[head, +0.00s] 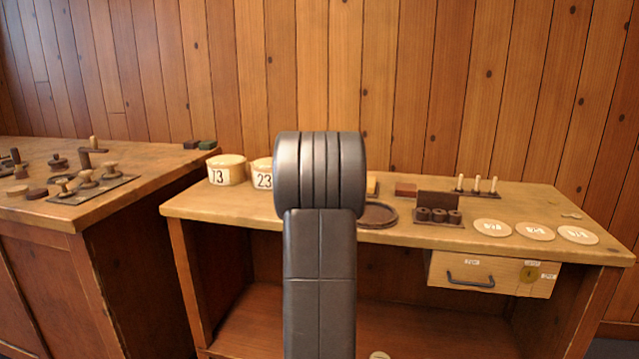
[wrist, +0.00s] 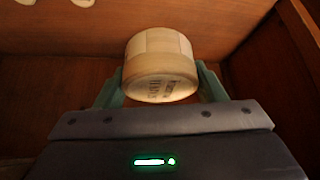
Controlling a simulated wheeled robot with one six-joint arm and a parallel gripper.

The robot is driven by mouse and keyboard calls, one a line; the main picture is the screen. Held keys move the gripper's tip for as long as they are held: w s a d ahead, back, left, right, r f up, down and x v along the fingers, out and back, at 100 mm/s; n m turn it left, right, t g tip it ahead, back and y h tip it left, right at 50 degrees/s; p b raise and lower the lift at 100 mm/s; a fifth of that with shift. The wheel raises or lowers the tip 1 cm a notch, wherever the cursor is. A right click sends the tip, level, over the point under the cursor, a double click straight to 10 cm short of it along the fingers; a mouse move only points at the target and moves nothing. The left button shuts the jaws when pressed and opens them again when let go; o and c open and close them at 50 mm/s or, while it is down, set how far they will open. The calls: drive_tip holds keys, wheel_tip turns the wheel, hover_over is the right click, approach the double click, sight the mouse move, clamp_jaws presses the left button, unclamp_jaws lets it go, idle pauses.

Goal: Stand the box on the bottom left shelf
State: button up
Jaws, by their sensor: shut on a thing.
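A round pale wooden box (wrist: 162,48) with dark lettering on its near face is in the wrist view. My gripper (wrist: 160,88) is shut on it, with a green finger on either side. Wooden panels surround it there; I cannot tell whether the box touches any of them. In the head view my arm hides the gripper. A small pale round thing (head: 380,355) shows at the bottom edge; I cannot tell whether it is the held box. The low shelf (head: 250,322) under the workbench shows left of my arm, and its left part looks bare.
The workbench top (head: 200,203) carries two numbered round tubs, 13 (head: 226,170) and 23 (head: 262,173), a dark tray (head: 377,215), a spool rack (head: 438,216) and pale discs (head: 535,231). A drawer (head: 490,272) hangs at right. Another bench (head: 60,212) stands left.

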drive_tip(key=shift+s+f, duration=0.1)
drive_tip(key=shift+s, duration=0.05)
drive_tip(key=shift+s+f, duration=0.35)
drive_tip(key=shift+s, duration=0.2)
wheel_tip(320, 180, up, 31)
drive_tip(key=p, duration=3)
drive_tip(key=shift+f+p, duration=0.15)
drive_tip(key=shift+p, duration=0.2)
drive_tip(key=shift+w, duration=0.1)
